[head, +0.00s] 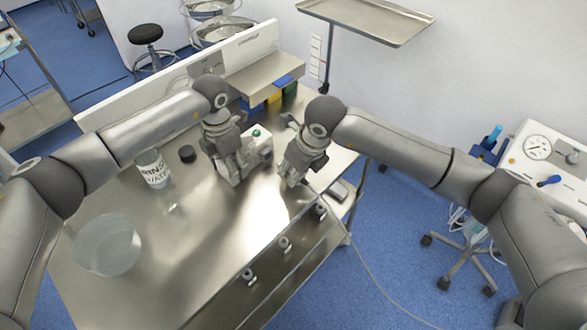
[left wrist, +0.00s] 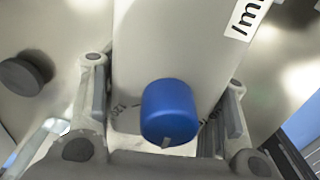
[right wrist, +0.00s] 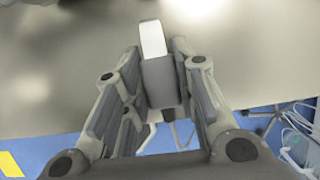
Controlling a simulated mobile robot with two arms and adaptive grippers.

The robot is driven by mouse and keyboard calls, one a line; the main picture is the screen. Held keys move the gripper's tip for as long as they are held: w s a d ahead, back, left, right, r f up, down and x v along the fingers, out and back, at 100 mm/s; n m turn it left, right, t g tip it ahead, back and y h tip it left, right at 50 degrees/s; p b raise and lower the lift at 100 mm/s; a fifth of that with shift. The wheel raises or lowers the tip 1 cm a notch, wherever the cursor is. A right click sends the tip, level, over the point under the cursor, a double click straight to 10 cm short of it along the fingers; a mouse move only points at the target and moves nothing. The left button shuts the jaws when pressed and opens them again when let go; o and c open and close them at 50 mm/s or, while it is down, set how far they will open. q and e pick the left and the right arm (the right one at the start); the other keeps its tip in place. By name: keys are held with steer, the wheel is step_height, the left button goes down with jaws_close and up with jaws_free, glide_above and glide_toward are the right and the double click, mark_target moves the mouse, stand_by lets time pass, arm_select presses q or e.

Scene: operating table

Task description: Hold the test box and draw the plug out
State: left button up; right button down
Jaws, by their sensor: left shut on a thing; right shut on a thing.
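The white test box (head: 261,146) stands on the steel table in the head view, with a green part on top. My left gripper (head: 236,178) is shut on it. In the left wrist view the box (left wrist: 165,45) fills the space between the fingers, with a blue knob (left wrist: 168,112) and printed marks on its face. My right gripper (head: 291,181) is to the right of the box, apart from it. In the right wrist view it is shut on a dark grey plug (right wrist: 161,83) with a bare, pale tip. No box touches that tip in this view.
A labelled bottle (head: 154,170), a black round cap (head: 187,153) and a clear bowl (head: 106,245) stand to the left on the table. Coloured boxes (head: 274,98) sit under a steel shelf (head: 262,76) behind. The table's front middle is clear. A cable (head: 375,275) hangs off the right edge.

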steer(key=shift+w+v, duration=0.2)
steer(key=shift+v, duration=3.6)
arm_select(q)
steer(key=o, duration=1.3)
arm_select(e)
steer(key=shift+a+r, duration=0.1)
steer(key=shift+a, duration=0.05)
arm_select(q)
step_height(320, 180, up, 12)
steer(key=shift+r, duration=0.1)
